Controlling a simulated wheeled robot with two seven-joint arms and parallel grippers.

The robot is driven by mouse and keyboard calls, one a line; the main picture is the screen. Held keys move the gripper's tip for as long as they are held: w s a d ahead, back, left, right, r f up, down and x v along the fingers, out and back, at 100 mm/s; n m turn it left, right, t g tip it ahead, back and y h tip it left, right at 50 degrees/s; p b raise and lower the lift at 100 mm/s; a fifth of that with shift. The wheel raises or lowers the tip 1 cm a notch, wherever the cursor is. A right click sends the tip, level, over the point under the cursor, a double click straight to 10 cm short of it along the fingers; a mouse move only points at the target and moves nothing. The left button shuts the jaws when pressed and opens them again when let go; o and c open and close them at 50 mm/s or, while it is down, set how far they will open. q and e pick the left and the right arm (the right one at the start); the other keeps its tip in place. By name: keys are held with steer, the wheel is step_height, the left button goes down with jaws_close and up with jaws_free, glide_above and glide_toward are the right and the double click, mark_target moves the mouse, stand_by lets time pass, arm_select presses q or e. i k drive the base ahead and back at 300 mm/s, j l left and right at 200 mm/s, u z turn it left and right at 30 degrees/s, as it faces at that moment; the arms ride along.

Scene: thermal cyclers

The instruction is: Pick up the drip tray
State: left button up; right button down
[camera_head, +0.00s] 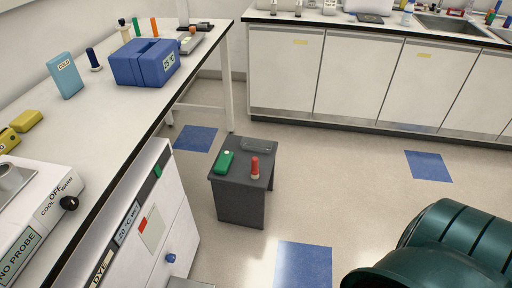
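A flat, shallow grey tray-like piece (256,145) lies on top of a small dark grey stool (240,203) in the middle of the floor. It looks like the drip tray, but I cannot tell for sure. A green block (224,161) and a small red-topped item (255,168) sit on the stool in front of it, apart from each other. A pale flat edge (190,284) at the bottom, below the white machine, is mostly cut off. Neither of my grippers is in view.
A long white bench (110,105) on the left carries a blue box (144,63). A white machine with a blue knob (135,225) stands below it. White cabinets (350,78) line the back. A dark green ribbed shape (450,250) fills the lower right. Floor around the stool is clear.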

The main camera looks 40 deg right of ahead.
mark_target(248, 144)
steer(key=i+l, duration=0.15)
steer(key=l, duration=0.3)
steer(key=i+l+z, duration=0.1)
steer(key=l, duration=0.3)
steer(key=i+l, duration=0.2)
steer(key=l, duration=0.25)
steer(key=i+l+z, duration=0.1)
steer(key=l, duration=0.3)
steer(key=i+l, duration=0.2)
steer(key=l, duration=0.2)
steer(key=i+l+z, duration=0.15)
steer(key=l, duration=0.25)
steer(key=i+l, duration=0.25)
steer(key=l, duration=0.15)
